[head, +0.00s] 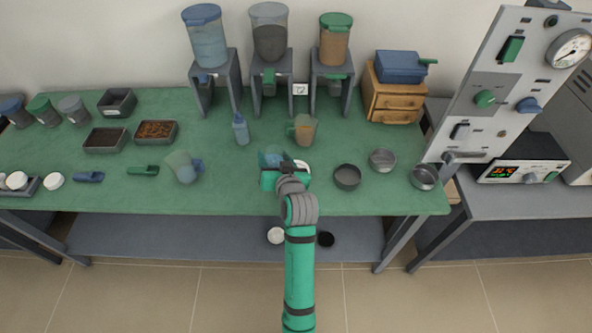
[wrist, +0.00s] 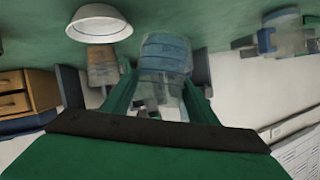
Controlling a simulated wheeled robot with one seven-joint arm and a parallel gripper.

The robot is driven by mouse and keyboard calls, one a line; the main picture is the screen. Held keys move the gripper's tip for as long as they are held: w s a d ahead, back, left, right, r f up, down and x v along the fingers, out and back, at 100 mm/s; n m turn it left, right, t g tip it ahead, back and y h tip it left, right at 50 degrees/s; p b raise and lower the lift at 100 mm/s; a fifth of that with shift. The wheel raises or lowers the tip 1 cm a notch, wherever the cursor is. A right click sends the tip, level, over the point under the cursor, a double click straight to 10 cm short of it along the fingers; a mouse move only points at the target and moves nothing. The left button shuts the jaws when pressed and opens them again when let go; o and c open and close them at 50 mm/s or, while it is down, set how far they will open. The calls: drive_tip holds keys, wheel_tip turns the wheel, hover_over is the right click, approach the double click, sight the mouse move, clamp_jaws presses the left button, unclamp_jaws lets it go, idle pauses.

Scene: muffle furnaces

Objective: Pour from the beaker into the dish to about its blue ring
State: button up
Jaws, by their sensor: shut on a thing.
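My gripper (head: 272,172) is shut on a clear beaker (head: 272,156) with blue in it, over the middle of the green bench. In the wrist view, which is upside down, the beaker (wrist: 165,55) sits between the two green fingers of my gripper (wrist: 162,88). A white dish (wrist: 98,24) stands on the bench beside the beaker, apart from it in that view. In the head view the dish (head: 304,167) is partly hidden behind my gripper. I cannot tell the beaker's exact tilt or the level in the dish.
An amber jug (head: 302,130) stands just behind, and a blue bottle (head: 241,130) behind to the left. A dark round pan (head: 347,177) and metal bowls (head: 382,160) are to the right. A clear jug (head: 183,167) is to the left. Dispensers on stands (head: 238,85) line the back.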

drive_tip(key=shift+m+y, duration=0.3)
drive_tip(key=shift+m, duration=0.2)
drive_tip(key=shift+m+t+y, duration=0.4)
drive_tip(key=shift+m+y, duration=0.2)
drive_tip(key=shift+d+f+m+y, duration=0.1)
drive_tip(key=shift+m+y, duration=0.2)
drive_tip(key=shift+m, duration=0.2)
drive_tip(key=shift+d+m+t, duration=0.1)
drive_tip(key=shift+m+t, duration=0.2)
drive_tip(key=shift+f, duration=0.1)
idle(0.3)
